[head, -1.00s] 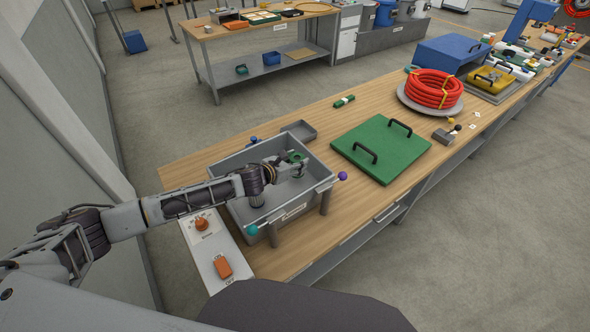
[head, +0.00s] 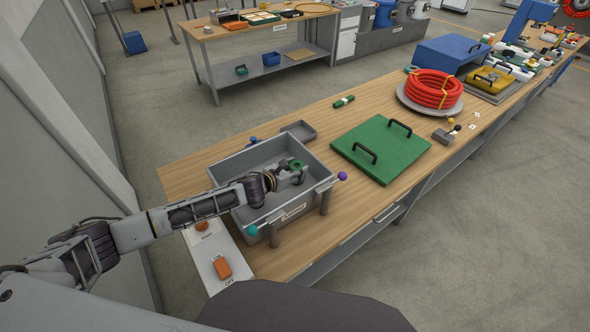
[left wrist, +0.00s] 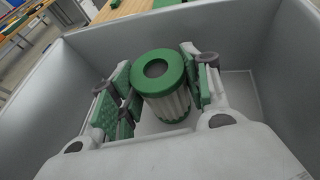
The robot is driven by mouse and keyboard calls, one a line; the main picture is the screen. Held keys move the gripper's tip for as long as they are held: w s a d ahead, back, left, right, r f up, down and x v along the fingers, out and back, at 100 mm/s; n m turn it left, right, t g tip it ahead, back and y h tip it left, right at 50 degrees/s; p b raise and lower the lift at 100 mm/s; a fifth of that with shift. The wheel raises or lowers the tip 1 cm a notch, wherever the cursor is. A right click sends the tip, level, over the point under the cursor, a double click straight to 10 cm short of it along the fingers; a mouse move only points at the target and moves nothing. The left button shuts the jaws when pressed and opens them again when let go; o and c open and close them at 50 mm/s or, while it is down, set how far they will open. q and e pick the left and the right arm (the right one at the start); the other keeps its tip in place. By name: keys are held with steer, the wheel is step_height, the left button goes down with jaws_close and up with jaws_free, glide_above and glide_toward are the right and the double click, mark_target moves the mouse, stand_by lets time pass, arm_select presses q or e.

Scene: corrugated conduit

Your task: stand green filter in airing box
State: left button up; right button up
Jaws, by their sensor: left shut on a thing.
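The green filter (left wrist: 162,88) has a green ring top with a dark hole and a pale pleated body. My left gripper (left wrist: 158,95) is shut on it, with one green-padded finger on each side. In the head view the filter's green top (head: 295,165) shows at my left gripper (head: 288,176), inside the grey airing box (head: 226,168). The filter looks roughly upright, well within the box walls. Its lower end is partly hidden, and I cannot tell whether it touches the floor. My right gripper is not in view.
A green lid with black handles (head: 380,148) lies right of the box. A small grey tray (head: 299,131) sits behind it. A white panel with orange parts (head: 222,268) is at the front left. A red hose coil (head: 432,90) lies farther back.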

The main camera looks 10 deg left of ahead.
arm_select(q)
steer(key=shift+f, duration=0.2)
steer(key=o, duration=1)
steer(key=shift+r, duration=0.1)
steer(key=shift+r, duration=0.15)
steer(key=shift+b+v, duration=0.45)
steer(key=shift+v, duration=5.55)
